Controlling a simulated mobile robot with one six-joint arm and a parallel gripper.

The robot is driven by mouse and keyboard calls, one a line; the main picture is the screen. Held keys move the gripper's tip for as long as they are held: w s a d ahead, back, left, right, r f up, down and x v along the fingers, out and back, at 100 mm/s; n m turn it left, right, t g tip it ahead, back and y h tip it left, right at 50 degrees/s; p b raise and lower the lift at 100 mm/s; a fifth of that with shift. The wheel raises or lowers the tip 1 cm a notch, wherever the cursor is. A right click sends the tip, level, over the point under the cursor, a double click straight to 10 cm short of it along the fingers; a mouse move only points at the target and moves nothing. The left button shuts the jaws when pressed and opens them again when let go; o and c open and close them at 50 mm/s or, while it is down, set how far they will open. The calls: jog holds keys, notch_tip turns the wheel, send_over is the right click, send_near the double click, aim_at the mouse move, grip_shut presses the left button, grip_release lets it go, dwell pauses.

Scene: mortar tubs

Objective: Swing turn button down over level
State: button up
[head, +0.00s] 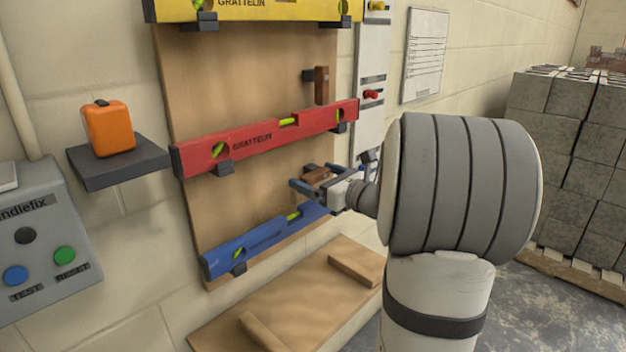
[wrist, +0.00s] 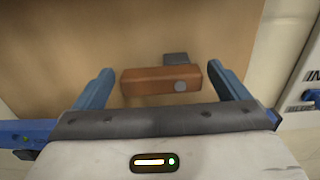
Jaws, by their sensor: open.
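A brown wooden turn button (wrist: 148,81) lies roughly horizontal between the spread fingers of my gripper (wrist: 160,72) in the wrist view, with a gap on each side. A round grey pivot shows near its right end, and a dark block sits behind it. In the head view this turn button (head: 316,175) is partly hidden by my gripper (head: 313,186), which is open at the board. The blue level (head: 262,242) rests tilted in the picture just below it. Its right end is partly hidden by my gripper.
A red level (head: 265,140) hangs above, with an upright turn button (head: 321,85) over its right part. A yellow level (head: 260,8) is at the top. A wooden ledge (head: 290,300) lies below. An orange case (head: 108,128) sits on a dark shelf (head: 118,165) at left.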

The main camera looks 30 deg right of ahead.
jog(key=shift+c, duration=0.2)
jog(key=c, duration=0.9)
jog(key=f+n+b, duration=0.1)
jog(key=b, duration=0.2)
jog(key=shift+n, duration=0.3)
jog(key=shift+c, duration=0.2)
jog(key=shift+r+n+b, duration=0.15)
jog(key=shift+n+b, duration=0.55)
jog(key=o, duration=1)
jog(key=shift+r, duration=0.1)
